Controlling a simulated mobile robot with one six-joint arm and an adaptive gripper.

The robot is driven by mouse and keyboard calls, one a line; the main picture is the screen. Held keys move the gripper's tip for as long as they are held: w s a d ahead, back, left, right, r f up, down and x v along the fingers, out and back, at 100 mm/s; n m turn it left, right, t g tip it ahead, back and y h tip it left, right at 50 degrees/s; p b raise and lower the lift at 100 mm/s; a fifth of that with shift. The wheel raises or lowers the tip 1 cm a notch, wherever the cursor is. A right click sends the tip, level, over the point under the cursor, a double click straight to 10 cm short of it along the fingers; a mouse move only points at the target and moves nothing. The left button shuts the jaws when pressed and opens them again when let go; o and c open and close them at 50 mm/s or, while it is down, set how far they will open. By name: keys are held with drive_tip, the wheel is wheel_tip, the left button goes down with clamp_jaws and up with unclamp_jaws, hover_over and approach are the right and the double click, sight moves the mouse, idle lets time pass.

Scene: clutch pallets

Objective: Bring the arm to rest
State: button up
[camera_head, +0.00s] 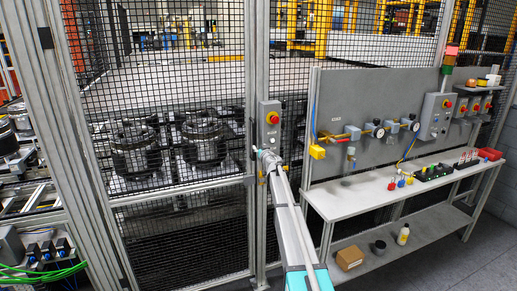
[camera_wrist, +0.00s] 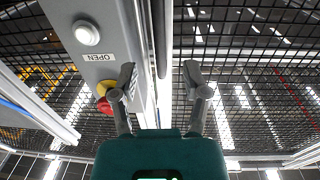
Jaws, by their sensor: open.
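My arm (camera_head: 292,225) reaches from the bottom of the head view up toward the fence post, with its far end just below a grey control box (camera_head: 270,138). In the wrist view my gripper (camera_wrist: 158,70) is open, its two grey fingers apart with nothing between them. The control box (camera_wrist: 98,30) is close on the left there, with a white round button (camera_wrist: 86,33), an "OPEN" label and a red emergency stop on a yellow base (camera_wrist: 105,98). The left finger partly overlaps the box; whether they touch I cannot tell.
Black mesh fence (camera_head: 165,60) and metal posts stand in front of me, with dark clutch parts (camera_head: 135,150) behind the mesh. At the right is a white workbench (camera_head: 350,203) with small coloured items. A carton (camera_head: 350,258) lies on its lower shelf. Grey floor (camera_head: 470,265) is clear at right.

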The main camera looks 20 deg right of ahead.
drive_tip(key=shift+s, duration=0.1)
drive_tip(key=s+a+f+m+g+h+b, duration=0.1)
drive_tip(key=s+a+f+m+g+h, duration=0.2)
drive_tip(key=s, duration=0.6)
drive_tip(key=s+a+f+m+g+h+b, duration=0.1)
drive_tip(key=s+f+g+h, duration=0.15)
drive_tip(key=s+f, duration=0.5)
drive_tip(key=s+a+f+m+g+h+b, duration=0.15)
drive_tip(key=s+g, duration=0.25)
drive_tip(key=s, duration=0.7)
drive_tip(key=s+a+f+n+g+y, duration=0.2)
drive_tip(key=s+a, duration=0.6)
drive_tip(key=s, duration=0.6)
drive_tip(key=s+a+f+n+g+y, duration=0.3)
drive_tip(key=s+a+f+g+y, duration=0.2)
drive_tip(key=s+a+f, duration=0.4)
drive_tip(key=s+g+b, duration=0.1)
drive_tip(key=s, duration=0.3)
drive_tip(key=shift+s+a+n, duration=0.25)
drive_tip(key=shift+s+n, duration=0.1)
drive_tip(key=shift+g, duration=0.25)
